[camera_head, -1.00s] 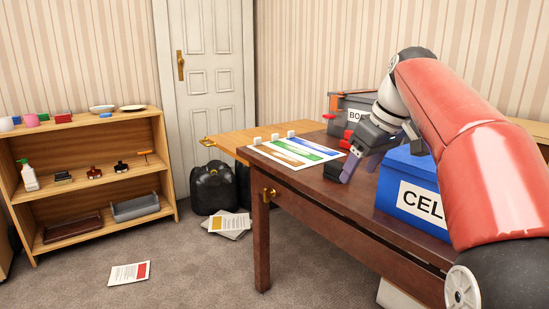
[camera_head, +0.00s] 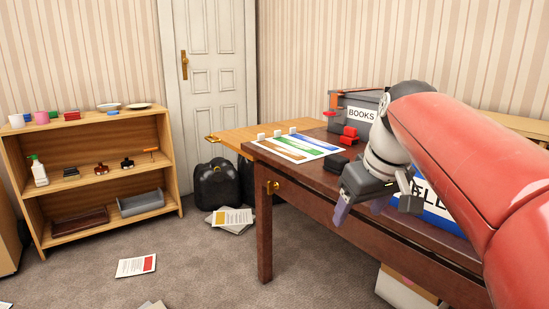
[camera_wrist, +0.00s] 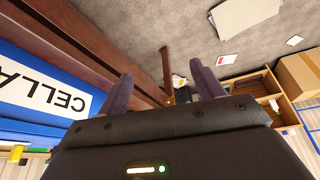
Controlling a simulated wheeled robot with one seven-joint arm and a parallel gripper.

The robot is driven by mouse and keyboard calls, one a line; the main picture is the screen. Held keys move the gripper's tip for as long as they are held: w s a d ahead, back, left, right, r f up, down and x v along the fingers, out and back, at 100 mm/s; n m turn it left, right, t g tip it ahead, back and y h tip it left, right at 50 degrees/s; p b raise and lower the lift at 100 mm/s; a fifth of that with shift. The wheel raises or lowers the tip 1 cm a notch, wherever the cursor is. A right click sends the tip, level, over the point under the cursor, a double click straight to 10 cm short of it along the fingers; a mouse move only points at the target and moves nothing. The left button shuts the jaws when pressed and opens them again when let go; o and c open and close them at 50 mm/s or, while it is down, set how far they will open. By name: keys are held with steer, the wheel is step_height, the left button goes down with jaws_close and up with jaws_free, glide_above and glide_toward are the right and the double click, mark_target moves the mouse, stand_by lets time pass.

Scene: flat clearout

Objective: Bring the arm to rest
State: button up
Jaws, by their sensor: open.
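My gripper (camera_head: 372,207) is in front of the dark wooden table's near edge, beside the blue box, in the head view. In the wrist view my gripper (camera_wrist: 160,92) shows its two purple-grey fingers spread wide with nothing between them. My red arm reaches in from the right and covers much of the blue box (camera_head: 436,212), whose label is partly hidden. The box's label shows upside down at the left of the wrist view (camera_wrist: 50,92).
The table (camera_head: 312,196) holds a striped sheet (camera_head: 298,148), red and dark items, and a grey BOOKS box (camera_head: 362,114). A shelf (camera_head: 95,186) stands left. Black bags (camera_head: 215,186) and papers (camera_head: 136,265) lie on the floor.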

steer(key=s+f+m+t+h, duration=0.1)
steer(key=s+f+m, duration=0.3)
steer(key=s+f, duration=1.2)
steer(key=shift+s+f, duration=0.35)
steer(key=shift+s, duration=0.1)
